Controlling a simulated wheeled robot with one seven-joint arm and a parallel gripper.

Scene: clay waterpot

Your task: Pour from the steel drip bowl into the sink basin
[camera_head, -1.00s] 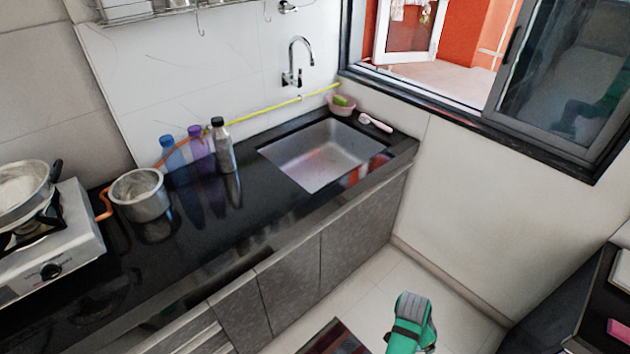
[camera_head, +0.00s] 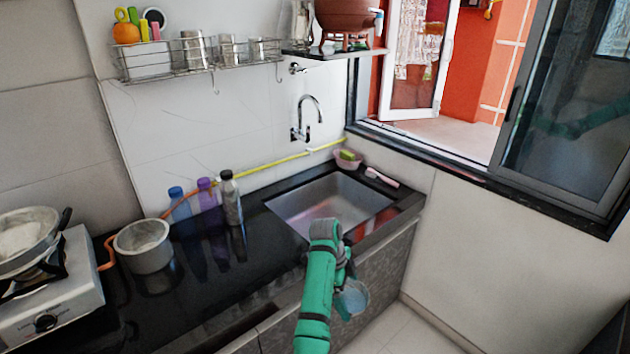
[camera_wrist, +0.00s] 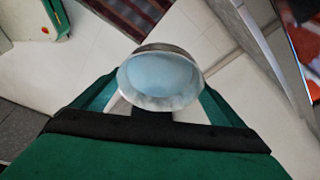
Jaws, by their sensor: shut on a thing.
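The steel drip bowl (camera_head: 355,300) is in my gripper, in front of the counter near the sink. In the wrist view the bowl (camera_wrist: 160,101) sits between the fingers, with pale blue liquid inside. My gripper (camera_head: 346,278) is shut on the bowl; its fingers are partly hidden by the bowl and my arm. The wrist view also shows my gripper (camera_wrist: 158,112). The sink basin (camera_head: 345,188) is a steel rectangle sunk in the black counter, behind and above the bowl in the head view. My green arm covers part of its front edge.
A steel tap (camera_head: 306,120) is on the wall above the sink. A pink dish (camera_head: 348,162) and a brush (camera_head: 381,177) lie at the sink's back edge. Several bottles (camera_head: 232,198), a steel pot (camera_head: 143,246) and a stove (camera_head: 60,290) stand left. A clay pot (camera_head: 346,15) sits on a shelf.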

